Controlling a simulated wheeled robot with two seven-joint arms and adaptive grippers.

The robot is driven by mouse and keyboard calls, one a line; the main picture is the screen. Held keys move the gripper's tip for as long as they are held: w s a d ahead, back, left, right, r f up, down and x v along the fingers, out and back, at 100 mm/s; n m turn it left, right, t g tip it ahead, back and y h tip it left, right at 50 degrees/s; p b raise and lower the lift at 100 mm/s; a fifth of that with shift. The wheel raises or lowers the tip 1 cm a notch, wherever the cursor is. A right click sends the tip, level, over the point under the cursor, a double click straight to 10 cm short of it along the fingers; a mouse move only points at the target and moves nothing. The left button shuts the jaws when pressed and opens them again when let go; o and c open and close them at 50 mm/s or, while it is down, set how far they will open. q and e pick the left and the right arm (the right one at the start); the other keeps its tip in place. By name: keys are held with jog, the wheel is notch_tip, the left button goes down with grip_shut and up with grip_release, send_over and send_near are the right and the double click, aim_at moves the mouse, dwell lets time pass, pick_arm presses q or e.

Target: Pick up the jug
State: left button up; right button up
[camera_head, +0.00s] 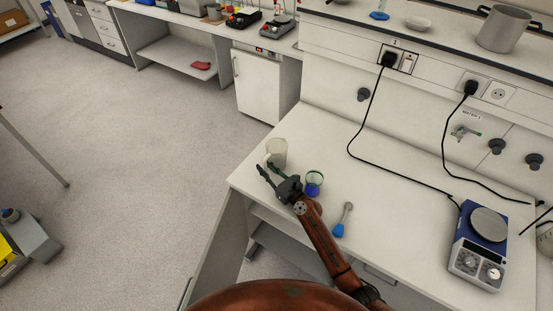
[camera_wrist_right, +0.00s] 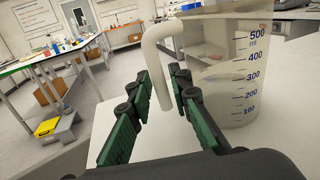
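The jug (camera_wrist_right: 230,72) is a clear measuring jug with blue markings up to 500 ml and a pale handle (camera_wrist_right: 157,65). It stands upright near the left end of the white bench, and it also shows in the head view (camera_head: 277,151). My right gripper (camera_head: 264,170) is open at the jug's near left side. In the right wrist view, the green fingers of the right gripper (camera_wrist_right: 160,80) stand apart on either side of the lower handle, without visible contact. My left gripper is not in view.
A small beaker with blue contents (camera_head: 313,184) stands close to the right of my right gripper. A blue-ended tool (camera_head: 341,222) lies near my forearm. A blue hotplate (camera_head: 481,243) stands at the bench's right. The bench middle is clear apart from a black cable (camera_head: 398,176).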

aim_at(265, 163)
grip_shut()
jog(key=shift+r, duration=0.15)
dwell(0.4)
jog(key=shift+r+p, duration=0.5)
jog(key=shift+p, duration=0.1)
notch_tip(265, 163, up, 3)
jog(key=p, duration=0.3)
jog(key=shift+s+a, duration=0.1)
jog(key=shift+s, duration=0.05)
jog(key=s+a+r+p, duration=0.7)
jog(key=s+p, duration=0.4)
jog(key=p, duration=0.3)
jog(key=shift+s+r+p, duration=0.3)
jog(key=shift+r+p, duration=0.05)
jog(key=shift+r, duration=0.55)
